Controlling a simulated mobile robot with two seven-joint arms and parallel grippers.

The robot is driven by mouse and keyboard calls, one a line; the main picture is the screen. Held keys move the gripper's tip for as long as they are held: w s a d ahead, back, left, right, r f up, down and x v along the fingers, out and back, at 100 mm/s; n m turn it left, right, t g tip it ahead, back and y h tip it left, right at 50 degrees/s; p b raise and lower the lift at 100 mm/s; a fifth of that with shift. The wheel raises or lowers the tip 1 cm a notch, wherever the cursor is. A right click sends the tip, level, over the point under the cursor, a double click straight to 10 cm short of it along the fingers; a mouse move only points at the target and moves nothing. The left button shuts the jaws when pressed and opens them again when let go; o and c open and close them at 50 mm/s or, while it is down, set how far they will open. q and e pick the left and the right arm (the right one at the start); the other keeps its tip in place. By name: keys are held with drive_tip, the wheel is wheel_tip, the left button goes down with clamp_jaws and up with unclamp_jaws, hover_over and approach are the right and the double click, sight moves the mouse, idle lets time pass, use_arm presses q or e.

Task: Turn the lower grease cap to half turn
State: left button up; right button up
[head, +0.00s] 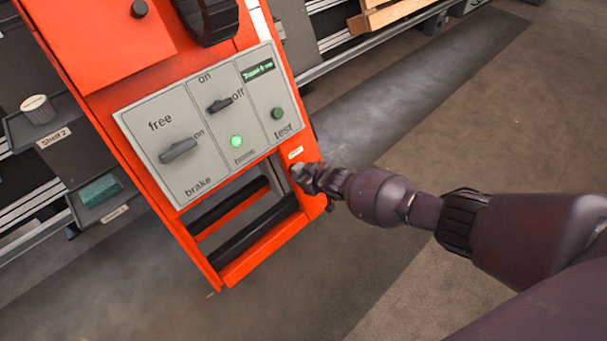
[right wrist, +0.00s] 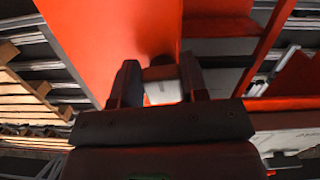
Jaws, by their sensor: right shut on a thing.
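The lower grease cap shows as a pale grey piece (right wrist: 162,82) between my fingers in the right wrist view. In the head view it is mostly hidden by my fingers at the lower right edge of the orange gantry post (head: 313,205). My right gripper (head: 307,179) is shut on the cap, one finger on each side, and it also shows in the right wrist view (right wrist: 160,88). The cap's turn angle cannot be read. My left gripper is not in view.
A grey control panel (head: 217,187) with brake and on/off knobs, a lit green lamp (head: 236,141) and a test button (head: 277,113) is just left of my gripper. A shelf with a white-topped cup (head: 40,109) stands at left. Open floor lies at right.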

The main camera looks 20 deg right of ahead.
drive_tip(key=o, duration=0.9)
use_arm(q)
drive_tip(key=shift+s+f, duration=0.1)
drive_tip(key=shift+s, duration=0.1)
drive_tip(key=p, duration=0.2)
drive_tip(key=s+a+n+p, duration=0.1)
drive_tip(key=p, duration=0.2)
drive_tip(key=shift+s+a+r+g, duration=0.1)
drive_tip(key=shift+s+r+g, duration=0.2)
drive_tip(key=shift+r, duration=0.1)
use_arm(e)
drive_tip(key=v, duration=1)
drive_tip(key=shift+s+d+r, duration=0.1)
drive_tip(key=shift+s+r, duration=0.15)
drive_tip(key=shift+s, duration=0.05)
